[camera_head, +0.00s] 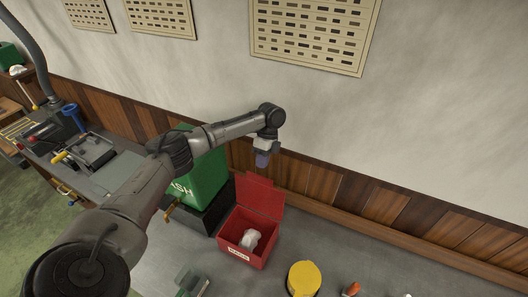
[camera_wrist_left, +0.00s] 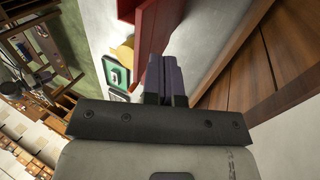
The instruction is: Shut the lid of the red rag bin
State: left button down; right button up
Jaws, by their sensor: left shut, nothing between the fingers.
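The red rag bin (camera_head: 247,245) stands on the grey bench top, with a white label on its front and a pale rag (camera_head: 250,239) inside. Its red lid (camera_head: 259,196) is open and stands up at the back, toward the wall. My left gripper (camera_head: 262,160) is shut and empty, above and behind the lid's top edge, close to the wall. In the left wrist view the shut fingers (camera_wrist_left: 167,80) point past a red panel, the lid (camera_wrist_left: 155,25), on the wall side of it. I cannot tell whether they touch it. My right gripper is in neither view.
A green box (camera_head: 203,178) with white lettering stands left of the bin, behind my left arm. A yellow round container (camera_head: 304,279) and an orange-tipped item (camera_head: 350,289) are to the right. Wood panelling (camera_head: 310,180) runs close behind the lid.

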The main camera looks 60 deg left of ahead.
pick_arm(q)
jog(key=shift+p+x, duration=0.35)
jog(key=shift+x, duration=1.7)
